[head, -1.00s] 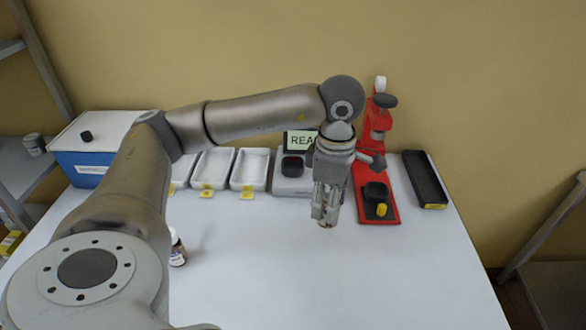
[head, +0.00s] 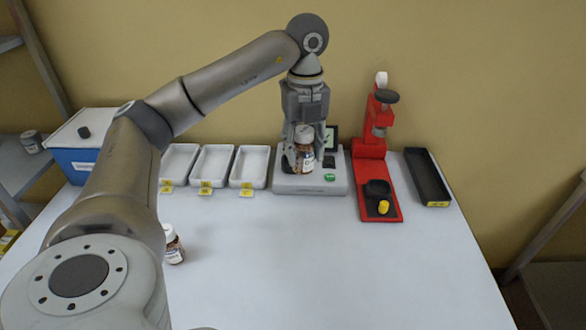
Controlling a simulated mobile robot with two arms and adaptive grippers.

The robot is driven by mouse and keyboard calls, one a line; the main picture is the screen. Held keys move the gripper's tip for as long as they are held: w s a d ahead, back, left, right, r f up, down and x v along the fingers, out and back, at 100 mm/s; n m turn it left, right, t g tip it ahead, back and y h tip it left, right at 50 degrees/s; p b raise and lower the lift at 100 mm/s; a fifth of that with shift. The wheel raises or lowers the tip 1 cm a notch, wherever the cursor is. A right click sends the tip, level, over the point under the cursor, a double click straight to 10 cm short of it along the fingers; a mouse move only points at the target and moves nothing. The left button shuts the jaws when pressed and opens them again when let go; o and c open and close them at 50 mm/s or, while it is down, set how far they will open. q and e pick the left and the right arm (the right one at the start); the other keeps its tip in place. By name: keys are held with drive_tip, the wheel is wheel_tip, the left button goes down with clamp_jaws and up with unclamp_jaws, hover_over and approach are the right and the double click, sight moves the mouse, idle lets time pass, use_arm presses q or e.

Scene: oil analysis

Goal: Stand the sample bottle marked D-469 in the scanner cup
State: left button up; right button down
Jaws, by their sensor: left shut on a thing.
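My left gripper (head: 304,146) is shut on a brown sample bottle (head: 304,160) with a pale cap and a white label. It holds the bottle upright over the scanner (head: 311,186), a pale grey unit at the back of the table. The dark scanner cup (head: 288,163) is mostly hidden behind the bottle and fingers. I cannot tell whether the bottle's base is inside the cup. Its label is too small to read. My right gripper is not in view.
Several white trays (head: 248,166) with yellow tags stand left of the scanner. A red stand (head: 369,147) and a black tray (head: 427,178) are to its right. A blue and white box (head: 80,160) is at the far left. The table's front middle is clear.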

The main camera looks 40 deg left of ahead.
use_arm(q)
drive_tip(key=n, duration=0.2)
drive_tip(key=a+n, duration=0.1)
drive_tip(key=n, duration=0.1)
drive_tip(key=a+r+n, duration=0.1)
drive_tip(key=n, duration=0.1)
drive_tip(key=shift+w+a+r, duration=0.1)
drive_tip(key=shift+a, duration=0.1)
drive_tip(key=shift+n, duration=0.3)
drive_tip(key=w+a+f+p, duration=0.1)
drive_tip(key=w+a+f, duration=0.2)
drive_tip(key=f, duration=0.1)
drive_tip(key=w+a+f+p, duration=0.2)
drive_tip(key=w+a+f, duration=0.1)
drive_tip(key=f, duration=0.1)
drive_tip(key=w+a+f+p, duration=0.1)
drive_tip(key=w+a+f, duration=0.2)
drive_tip(key=w+f, duration=0.1)
drive_tip(key=shift+a+p, duration=0.4)
drive_tip(key=shift+a+f, duration=0.1)
drive_tip(key=shift+f, duration=0.4)
